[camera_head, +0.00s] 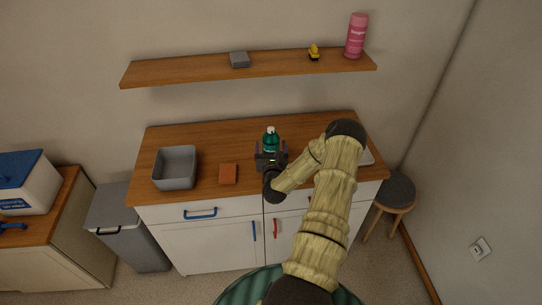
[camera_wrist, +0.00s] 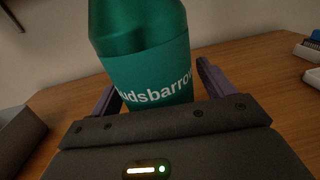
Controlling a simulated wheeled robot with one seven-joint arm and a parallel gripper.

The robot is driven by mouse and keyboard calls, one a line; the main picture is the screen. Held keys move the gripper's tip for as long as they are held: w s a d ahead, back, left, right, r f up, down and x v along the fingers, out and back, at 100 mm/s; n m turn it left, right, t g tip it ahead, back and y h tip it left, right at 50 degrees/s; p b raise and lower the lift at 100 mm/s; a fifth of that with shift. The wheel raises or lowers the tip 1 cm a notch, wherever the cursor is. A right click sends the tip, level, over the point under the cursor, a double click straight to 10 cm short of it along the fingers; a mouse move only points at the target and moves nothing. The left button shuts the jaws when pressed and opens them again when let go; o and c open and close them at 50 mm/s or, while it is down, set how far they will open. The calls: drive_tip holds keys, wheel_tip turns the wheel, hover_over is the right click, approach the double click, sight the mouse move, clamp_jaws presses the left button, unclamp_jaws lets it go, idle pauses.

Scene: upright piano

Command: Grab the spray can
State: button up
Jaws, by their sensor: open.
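A green can (camera_head: 270,138) with a white top stands upright on the wooden counter (camera_head: 210,145). In the wrist view the green can (camera_wrist: 147,50) fills the upper middle, with white lettering on its side and its top cut off by the frame. My gripper (camera_head: 271,154) is open, low over the counter at the can's near side. In the wrist view the fingers of my gripper (camera_wrist: 158,92) stand on either side of the can, with a gap visible at the right. The can's lower part is hidden behind the gripper body.
A grey bin (camera_head: 175,168) and an orange-brown block (camera_head: 228,174) lie left of my gripper on the counter. A wall shelf (camera_head: 190,70) above holds a grey box (camera_head: 240,60), a small yellow item (camera_head: 314,52) and a pink cylinder (camera_head: 356,36). A stool (camera_head: 396,190) stands right.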

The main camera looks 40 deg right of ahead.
sight(271, 127)
drive_tip(key=shift+c, duration=0.4)
drive_tip(key=c, duration=1.4)
drive_tip(key=shift+r, duration=0.1)
wheel_tip(271, 127, up, 10)
drive_tip(key=shift+b, duration=1.05)
